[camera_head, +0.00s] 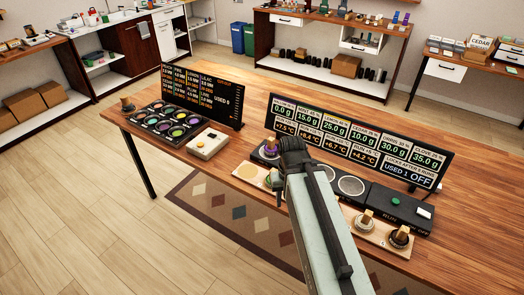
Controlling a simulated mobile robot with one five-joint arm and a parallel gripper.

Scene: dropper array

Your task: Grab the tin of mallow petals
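Two more knobbed tins, one pale (367,221) and one dark (401,237), stand at the front right on a wooden strip. Another dark knobbed tin (127,104) stands at the table's far left corner. My arm reaches up from the bottom edge and bends down over the dropper array.
The wooden table (455,220) carries a weight display (355,140), a second display (203,97), a dark tray of coloured wells (172,122) and a cream box (207,143). A black RUN unit (398,208) lies right of my arm. Bare tabletop shows at the right.

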